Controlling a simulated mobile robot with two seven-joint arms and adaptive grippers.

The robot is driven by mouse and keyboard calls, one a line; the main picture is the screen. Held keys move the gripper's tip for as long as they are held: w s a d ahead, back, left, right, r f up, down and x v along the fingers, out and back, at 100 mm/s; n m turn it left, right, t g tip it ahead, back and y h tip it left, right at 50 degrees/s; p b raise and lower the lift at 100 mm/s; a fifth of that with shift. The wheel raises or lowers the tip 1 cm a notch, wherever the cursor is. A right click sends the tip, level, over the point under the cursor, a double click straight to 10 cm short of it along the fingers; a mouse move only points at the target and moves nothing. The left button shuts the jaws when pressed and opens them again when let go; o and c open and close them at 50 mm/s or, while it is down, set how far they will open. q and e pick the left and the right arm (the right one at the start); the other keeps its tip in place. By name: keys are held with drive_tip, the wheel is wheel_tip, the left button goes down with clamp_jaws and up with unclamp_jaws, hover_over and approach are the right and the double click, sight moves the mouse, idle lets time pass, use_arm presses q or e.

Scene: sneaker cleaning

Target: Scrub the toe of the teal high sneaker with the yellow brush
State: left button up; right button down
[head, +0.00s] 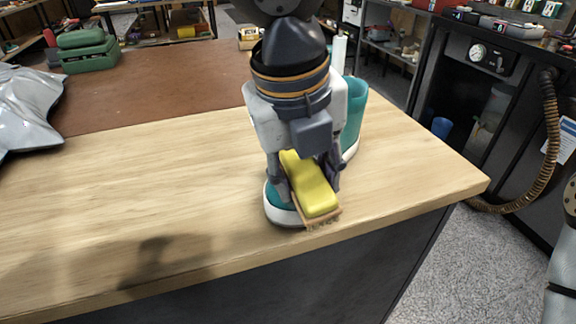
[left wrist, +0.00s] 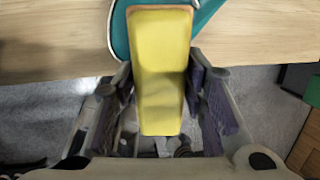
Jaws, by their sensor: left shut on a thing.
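My left gripper (head: 306,181) is shut on the yellow brush (head: 312,187), which has a tan bristle side facing down. The brush lies over the toe end of the teal high sneaker (head: 353,115), near the table's front edge. The sneaker's white sole (head: 277,212) and part of its teal toe show left of the brush; my arm hides its middle. Whether the bristles touch the toe cannot be told. In the left wrist view the brush (left wrist: 160,70) is between the fingers, with the teal sneaker (left wrist: 120,35) behind it. My right gripper is not in view.
The wooden table (head: 130,200) is clear to the left of the sneaker. A crumpled silvery thing (head: 28,108) lies at the far left, and a green case (head: 86,52) sits at the back left. A white bottle-like thing (head: 339,52) stands behind my arm.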

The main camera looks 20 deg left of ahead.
sight(284, 168)
use_arm(q)
drive_tip(key=shift+s+d, duration=0.15)
drive_tip(key=shift+d, duration=0.3)
drive_tip(key=shift+f, duration=0.15)
drive_tip(key=shift+w+a+f, duration=0.1)
drive_tip(key=shift+w+a, duration=0.1)
drive_tip(key=shift+a, duration=0.45)
drive_tip(key=shift+w+a, duration=0.2)
drive_tip(key=shift+a, duration=0.45)
drive_tip(key=shift+w+a+f, duration=0.1)
drive_tip(key=shift+w+a, duration=0.1)
drive_tip(key=shift+a, duration=0.45)
drive_tip(key=shift+r, duration=0.15)
drive_tip(key=shift+v, duration=2.95)
drive_tip(key=v, duration=0.3)
